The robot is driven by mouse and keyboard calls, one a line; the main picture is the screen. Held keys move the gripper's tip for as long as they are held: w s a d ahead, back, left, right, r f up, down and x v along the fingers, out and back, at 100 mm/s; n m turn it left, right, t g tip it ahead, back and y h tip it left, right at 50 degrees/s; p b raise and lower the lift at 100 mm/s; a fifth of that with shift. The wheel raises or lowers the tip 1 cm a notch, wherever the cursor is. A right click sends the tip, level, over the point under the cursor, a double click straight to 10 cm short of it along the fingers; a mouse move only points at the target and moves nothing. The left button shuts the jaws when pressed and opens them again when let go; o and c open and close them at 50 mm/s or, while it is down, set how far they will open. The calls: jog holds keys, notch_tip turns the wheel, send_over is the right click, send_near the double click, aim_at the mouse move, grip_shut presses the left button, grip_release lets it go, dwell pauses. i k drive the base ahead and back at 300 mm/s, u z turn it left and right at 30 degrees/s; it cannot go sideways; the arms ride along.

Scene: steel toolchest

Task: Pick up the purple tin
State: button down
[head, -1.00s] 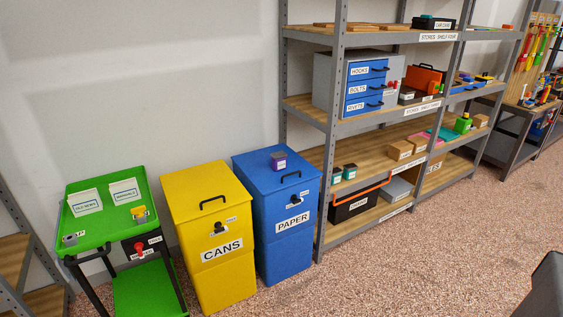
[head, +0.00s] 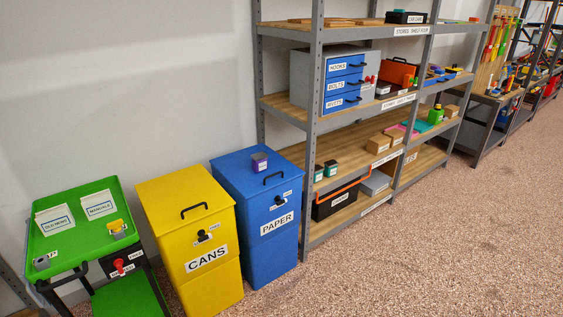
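The purple tin (head: 260,162) is a small dark purple box-shaped tin with a pale label on its front. It stands upright on the lid of the blue PAPER bin (head: 232,166), towards the back and right, behind the lid's black handle. Nothing touches it and it is in full view. My gripper is not in view.
The yellow CANS bin (head: 170,196) stands just left of the blue bin, and a green cart (head: 90,232) stands further left. A steel shelf unit (head: 310,130) rises close on the right of the blue bin. The speckled floor (head: 400,250) in front is clear.

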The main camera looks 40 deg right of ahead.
aim_at(259, 160)
jog(key=z, duration=0.9)
jog(key=k, duration=0.95)
jog(key=i, duration=0.9)
